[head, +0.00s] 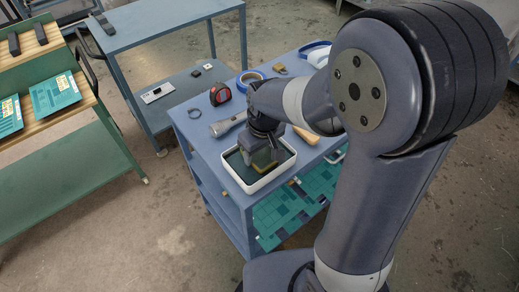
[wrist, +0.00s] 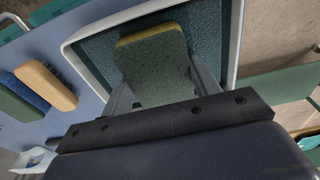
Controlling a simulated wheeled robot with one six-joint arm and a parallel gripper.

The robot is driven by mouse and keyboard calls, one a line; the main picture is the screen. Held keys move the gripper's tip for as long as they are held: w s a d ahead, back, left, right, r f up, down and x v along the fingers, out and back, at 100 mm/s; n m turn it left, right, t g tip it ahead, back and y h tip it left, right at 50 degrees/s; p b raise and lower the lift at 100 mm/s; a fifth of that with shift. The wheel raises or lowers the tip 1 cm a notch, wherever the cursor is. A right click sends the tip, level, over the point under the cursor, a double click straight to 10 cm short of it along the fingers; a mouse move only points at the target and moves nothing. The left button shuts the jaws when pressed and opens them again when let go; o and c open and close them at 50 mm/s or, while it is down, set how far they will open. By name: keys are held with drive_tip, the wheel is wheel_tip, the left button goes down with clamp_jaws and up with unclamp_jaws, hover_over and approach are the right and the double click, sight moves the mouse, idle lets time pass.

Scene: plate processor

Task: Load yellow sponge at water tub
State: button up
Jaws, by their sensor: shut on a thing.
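In the wrist view the sponge (wrist: 157,68) has a dull green face and a yellow edge along its far end. My gripper (wrist: 158,92) is shut on it, one finger at each side. The water tub (wrist: 236,40) is a white-rimmed tray with a dark teal inside, and the sponge is over or inside it. I cannot tell whether the sponge touches the bottom. In the head view my gripper (head: 263,158) points down into the tub (head: 259,189), and the sponge is only partly visible between the fingers.
The tub stands on a blue cart (head: 195,125). A wooden-backed brush (wrist: 46,85) lies left in the wrist view. A green bench (head: 60,150) stands at left, with open floor between.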

drive_tip(key=shift+r+p, duration=2.9)
drive_tip(key=shift+r, duration=0.65)
drive_tip(key=shift+f, duration=0.1)
